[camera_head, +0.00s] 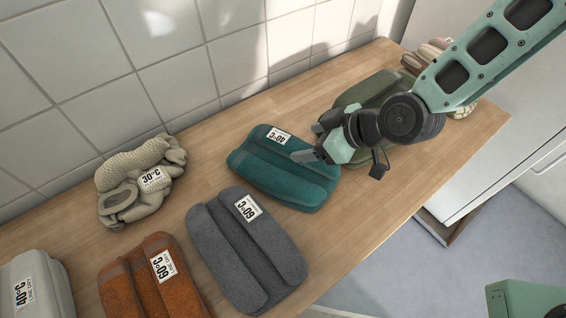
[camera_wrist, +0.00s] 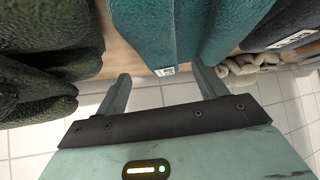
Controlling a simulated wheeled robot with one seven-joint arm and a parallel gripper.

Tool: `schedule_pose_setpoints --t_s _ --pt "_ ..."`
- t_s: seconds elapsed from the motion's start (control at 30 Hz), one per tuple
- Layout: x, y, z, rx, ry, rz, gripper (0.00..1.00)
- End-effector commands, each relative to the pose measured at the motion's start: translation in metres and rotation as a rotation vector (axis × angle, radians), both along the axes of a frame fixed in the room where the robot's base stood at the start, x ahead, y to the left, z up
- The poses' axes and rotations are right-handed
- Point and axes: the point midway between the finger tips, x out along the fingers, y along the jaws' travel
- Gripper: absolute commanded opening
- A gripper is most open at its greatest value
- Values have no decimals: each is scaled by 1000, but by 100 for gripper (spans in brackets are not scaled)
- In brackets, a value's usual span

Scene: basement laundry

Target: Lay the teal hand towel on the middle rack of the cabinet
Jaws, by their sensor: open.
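The teal hand towel (camera_head: 283,178) lies folded on the wooden worktop, with a white 40°C label at its far edge. In the wrist view the teal towel (camera_wrist: 180,32) fills the upper middle, its label near the gap between the fingers. My gripper (camera_head: 343,162) is open and empty, beside and partly above the towel's right end in the head view. In the wrist view my gripper (camera_wrist: 163,88) has its fingers spread; whether either touches the towel I cannot tell. No cabinet rack is recognisable in these views.
A grey towel (camera_head: 246,252) lies close in front of the teal one, and a dark green towel (camera_head: 365,92) behind my gripper. An orange towel (camera_head: 148,280), a beige knitted bundle (camera_head: 128,195) and a light grey towel (camera_head: 38,285) lie left. A tiled wall (camera_head: 150,60) bounds the worktop (camera_head: 207,165).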

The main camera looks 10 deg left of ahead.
Motion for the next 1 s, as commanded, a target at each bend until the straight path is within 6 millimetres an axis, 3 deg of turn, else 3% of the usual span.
schedule_pose_setpoints --t_s 0.3,0.63,0.83,0.9,1.0 --pt "8 30 -29 0 2 1 71" --pt "10 35 -34 0 0 0 71" --pt "10 35 -34 0 0 0 15" --pt "10 35 -33 0 0 0 6" --pt "10 35 -33 0 0 0 5"
